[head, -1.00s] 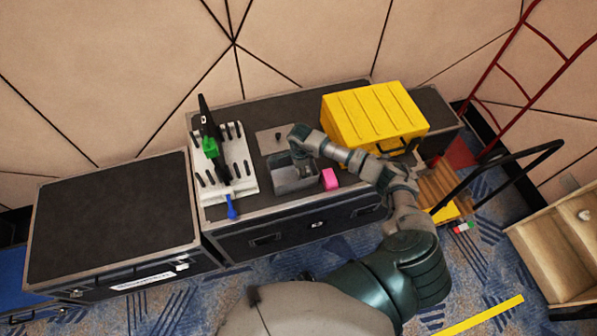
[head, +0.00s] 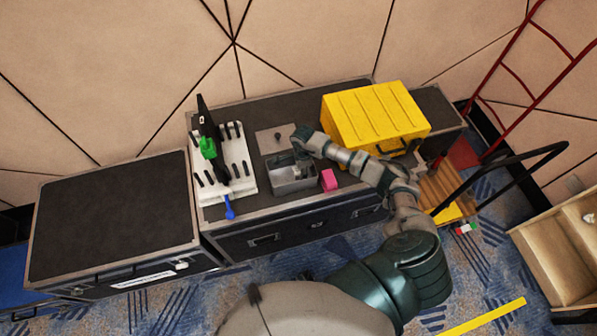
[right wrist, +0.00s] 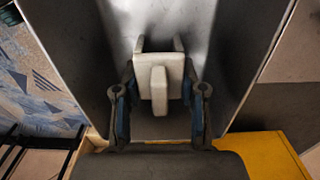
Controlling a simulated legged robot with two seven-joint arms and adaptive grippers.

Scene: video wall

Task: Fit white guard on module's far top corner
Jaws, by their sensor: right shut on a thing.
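A white guard (right wrist: 160,72) with two prongs and a middle tab sits between the fingers of my right gripper (right wrist: 158,95) in the right wrist view. The gripper is shut on it. In the head view my right gripper (head: 299,159) is over the grey open bin (head: 293,185), and its fingertips are hard to make out. The module, a thin dark upright panel (head: 206,117), stands in a white slotted rack (head: 239,171) to the left of the bin. A green clamp (head: 208,148) is at the panel. My left gripper is not in view.
The rack and bin stand on a black flight case (head: 250,112). A pink block (head: 328,180) is right of the bin, and a yellow case (head: 372,117) stands behind my forearm. A blue-handled item (head: 230,208) is at the rack's front. Another case (head: 110,220) has a clear top.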

